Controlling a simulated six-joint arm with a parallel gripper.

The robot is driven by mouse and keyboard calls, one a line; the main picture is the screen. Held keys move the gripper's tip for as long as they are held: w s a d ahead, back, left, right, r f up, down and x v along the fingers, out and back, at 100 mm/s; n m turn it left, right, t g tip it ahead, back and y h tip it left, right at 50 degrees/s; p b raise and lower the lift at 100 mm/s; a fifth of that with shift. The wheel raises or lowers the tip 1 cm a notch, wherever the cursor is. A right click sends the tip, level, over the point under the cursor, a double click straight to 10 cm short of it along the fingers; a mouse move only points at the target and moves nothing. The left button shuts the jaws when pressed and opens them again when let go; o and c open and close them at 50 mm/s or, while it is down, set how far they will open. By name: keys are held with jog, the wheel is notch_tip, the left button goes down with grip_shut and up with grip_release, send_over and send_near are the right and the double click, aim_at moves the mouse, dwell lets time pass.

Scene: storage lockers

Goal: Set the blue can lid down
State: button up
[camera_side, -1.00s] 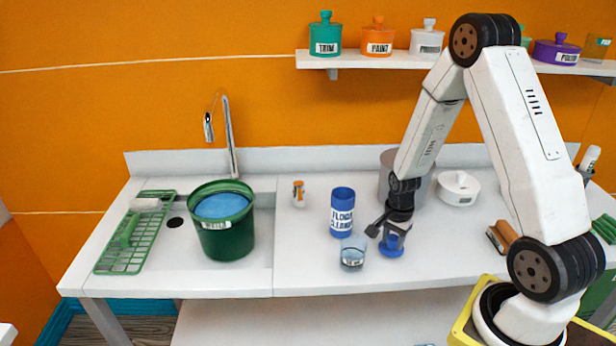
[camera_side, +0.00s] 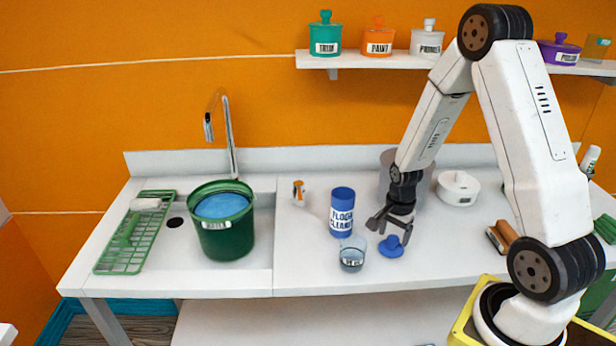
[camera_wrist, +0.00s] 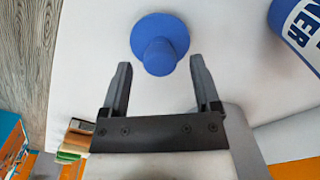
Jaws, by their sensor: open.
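The blue can lid (camera_side: 391,247) lies on the white counter with its knob up, just right of a small clear cup. In the wrist view the lid (camera_wrist: 160,42) sits ahead of the fingertips, apart from them. My gripper (camera_side: 390,232) is open and empty, just above and behind the lid.
A clear cup (camera_side: 352,256) with liquid stands close left of the lid. A grey pot (camera_side: 388,165) is behind my gripper. A green bucket (camera_side: 222,235) of blue water is far left. Brown-topped brush (camera_side: 503,236) lies right.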

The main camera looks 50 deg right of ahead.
aim_at(393, 239)
notch_tip(393, 239, up, 10)
dwell(0.7)
jog(key=shift+a, duration=0.1)
dwell(0.4)
jog(key=s+a+r+n+t, duration=0.2)
jog(key=a+n, duration=1.5)
jog(key=n, duration=0.1)
jog(key=shift+t, duration=0.3)
